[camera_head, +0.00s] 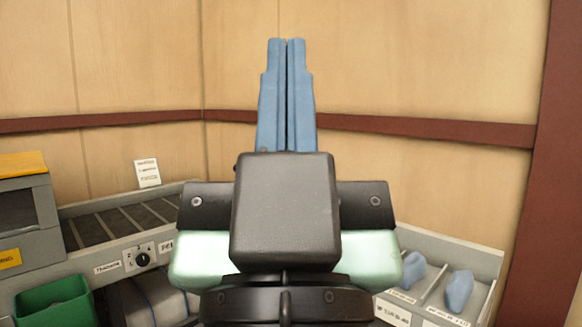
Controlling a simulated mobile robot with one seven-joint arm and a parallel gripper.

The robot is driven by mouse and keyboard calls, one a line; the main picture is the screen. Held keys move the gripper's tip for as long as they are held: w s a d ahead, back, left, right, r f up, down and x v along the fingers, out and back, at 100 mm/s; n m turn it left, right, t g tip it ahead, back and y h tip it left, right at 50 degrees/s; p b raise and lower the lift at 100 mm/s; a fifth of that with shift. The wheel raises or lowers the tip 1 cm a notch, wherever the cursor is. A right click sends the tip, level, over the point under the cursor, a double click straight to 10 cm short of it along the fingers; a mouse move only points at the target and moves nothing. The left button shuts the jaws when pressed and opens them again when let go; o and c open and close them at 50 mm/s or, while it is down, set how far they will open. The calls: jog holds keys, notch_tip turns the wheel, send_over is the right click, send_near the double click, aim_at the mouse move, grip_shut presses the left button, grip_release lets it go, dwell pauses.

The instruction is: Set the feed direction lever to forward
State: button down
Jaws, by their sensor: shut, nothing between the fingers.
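My gripper (287,50) points up in the middle of the view. Its two blue fingers are shut together with nothing between them. The grey machine (85,235) stands behind my gripper at the left, with a slatted top (120,222). A small panel with a black round knob (142,259) is on its front, between a label on the left and a partly covered label on the right. My gripper is apart from this knob, to its upper right. I cannot make out a feed direction lever; my gripper's body hides part of the machine's front.
A grey box with a yellow top (22,165) stands at the far left, above a green bin (55,302). A grey tray (450,248) with blue lumps (459,290) in compartments is at the lower right.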

notch_tip(320, 180, up, 14)
jog(key=p, duration=1.1)
jog(key=shift+w+r, duration=0.1)
